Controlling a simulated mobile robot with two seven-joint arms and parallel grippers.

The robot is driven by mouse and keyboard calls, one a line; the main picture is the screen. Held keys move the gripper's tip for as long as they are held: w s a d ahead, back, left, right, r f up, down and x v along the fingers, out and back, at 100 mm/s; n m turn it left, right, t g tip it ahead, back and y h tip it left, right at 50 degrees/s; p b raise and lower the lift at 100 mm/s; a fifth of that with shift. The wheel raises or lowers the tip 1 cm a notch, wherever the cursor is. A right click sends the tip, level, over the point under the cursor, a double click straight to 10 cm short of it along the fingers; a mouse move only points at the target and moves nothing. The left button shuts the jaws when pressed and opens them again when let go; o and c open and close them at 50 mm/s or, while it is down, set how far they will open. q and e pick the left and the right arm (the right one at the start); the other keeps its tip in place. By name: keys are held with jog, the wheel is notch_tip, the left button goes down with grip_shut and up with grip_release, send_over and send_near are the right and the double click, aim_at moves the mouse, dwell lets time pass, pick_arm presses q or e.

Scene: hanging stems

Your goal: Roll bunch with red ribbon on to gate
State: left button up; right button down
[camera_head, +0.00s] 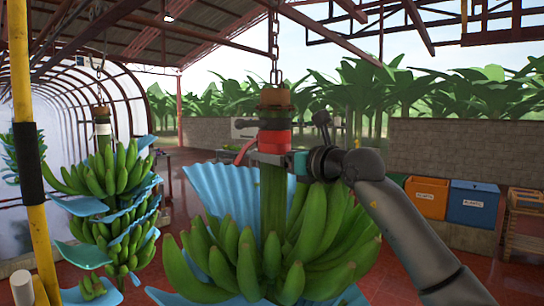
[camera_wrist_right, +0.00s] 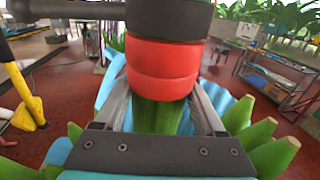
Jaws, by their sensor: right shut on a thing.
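The bunch with the red ribbon (camera_head: 275,141) hangs in the centre of the head view from a chain (camera_head: 274,60). Its green bananas (camera_head: 295,260) and blue sheets (camera_head: 228,190) spread below the stem. The red band (camera_wrist_right: 162,72) also fills the upper middle of the right wrist view, under a black band. My right gripper (camera_head: 262,158) reaches in from the right and is shut on the stem (camera_wrist_right: 160,115) just below the red ribbon, one finger on each side. My left gripper is not in view. I cannot tell for certain which structure is the gate.
Another bunch (camera_head: 110,180) with a white band hangs at the left, apart from mine. A yellow and black post (camera_head: 28,160) stands at the far left. An orange bin (camera_head: 427,197) and a blue bin (camera_head: 473,203) stand at the right by a block wall (camera_head: 450,150).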

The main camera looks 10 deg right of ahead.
jog(key=shift+s+d, duration=0.1)
jog(key=shift+c, duration=1.9)
grip_release()
jog(key=o, duration=0.4)
jog(key=b+v, duration=0.4)
jog(key=v, duration=1.1)
jog(key=shift+s, duration=0.1)
